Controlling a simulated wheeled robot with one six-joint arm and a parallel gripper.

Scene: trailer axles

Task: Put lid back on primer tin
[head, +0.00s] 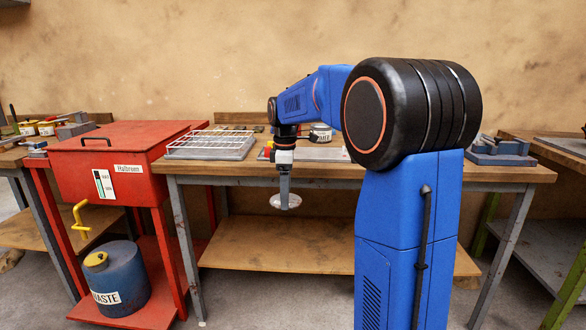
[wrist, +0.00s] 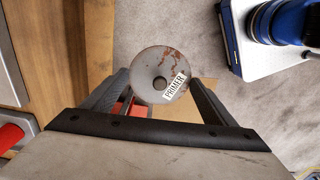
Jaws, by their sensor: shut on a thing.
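My gripper (head: 285,187) points down in front of the bench, below the level of its top. It is shut on the primer lid (head: 285,203), a round pale disc held in the air. A tin with a white label (head: 320,133) stands on the bench behind my arm, partly hidden. I cannot read its label or see whether its top is open.
The wooden bench (head: 220,170) carries a wire rack on a grey tray (head: 210,145) at its left. A red cabinet (head: 120,160) stands left of it, with a blue WASTE drum (head: 118,280) below. More tins (head: 28,128) are far left. Grey tooling (head: 498,148) sits at the bench's right end.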

